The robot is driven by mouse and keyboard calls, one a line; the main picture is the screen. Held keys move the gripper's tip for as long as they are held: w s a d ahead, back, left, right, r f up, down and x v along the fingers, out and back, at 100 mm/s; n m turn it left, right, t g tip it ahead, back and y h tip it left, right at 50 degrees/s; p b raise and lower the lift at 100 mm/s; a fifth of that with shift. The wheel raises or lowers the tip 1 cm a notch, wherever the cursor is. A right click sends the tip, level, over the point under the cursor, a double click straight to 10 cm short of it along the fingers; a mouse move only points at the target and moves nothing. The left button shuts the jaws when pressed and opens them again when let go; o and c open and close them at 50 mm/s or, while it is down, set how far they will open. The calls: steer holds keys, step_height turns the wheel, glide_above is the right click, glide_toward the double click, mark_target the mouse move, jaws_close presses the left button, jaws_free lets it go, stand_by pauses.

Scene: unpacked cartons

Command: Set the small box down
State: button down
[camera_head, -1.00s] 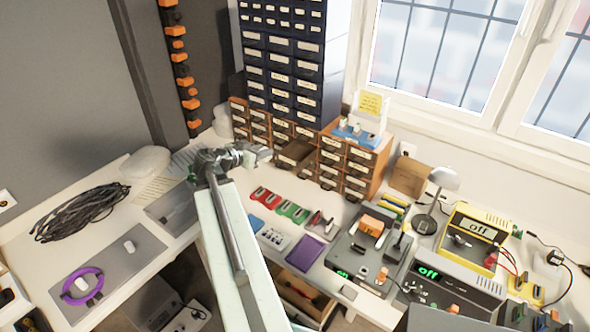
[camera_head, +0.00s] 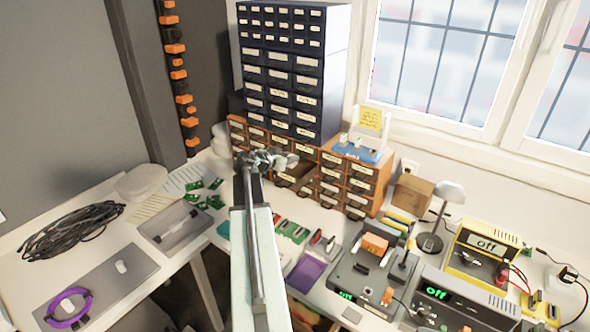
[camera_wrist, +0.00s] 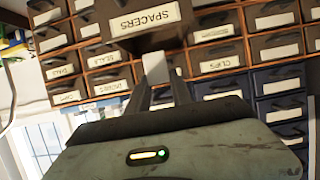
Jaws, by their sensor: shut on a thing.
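My gripper (camera_head: 284,160) is raised in front of the small orange-brown drawer cabinet in the head view. It also shows in the wrist view (camera_wrist: 158,88), with its two fingers closed around a small pale box (camera_wrist: 156,68). The box's top end shows between the fingertips; its lower part is hidden. In the wrist view, a pulled-out drawer labelled SPACERS (camera_wrist: 115,22) appears close to the box, upside down. I cannot tell whether they touch.
The drawer cabinet (camera_head: 352,172) stands under a tall dark blue drawer tower (camera_head: 283,75). A cardboard box (camera_head: 411,194) and a lamp (camera_head: 436,215) are to its right. Electronics crowd the right bench. Green boards (camera_head: 203,198) and a grey tray (camera_head: 172,228) lie left.

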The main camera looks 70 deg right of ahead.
steer(key=b+x, duration=0.1)
steer(key=x, duration=0.1)
steer(key=b+x, duration=0.1)
steer(key=x, duration=0.1)
steer(key=shift+f, duration=0.35)
step_height(320, 180, down, 5)
steer(key=b, duration=0.4)
steer(key=shift+a+r+b, duration=0.15)
steer(key=shift+r+b, duration=0.1)
steer(key=shift+b, duration=0.15)
steer(key=shift+f+b, duration=0.35)
steer(key=shift+d+r, duration=0.2)
steer(key=shift+r, duration=0.05)
steer(key=shift+f, duration=0.25)
steer(key=c, duration=1.1)
jaws_free()
steer(key=shift+r, duration=0.1)
steer(key=shift+c, duration=0.2)
steer(key=shift+s, duration=0.1)
steer(key=shift+r, duration=0.1)
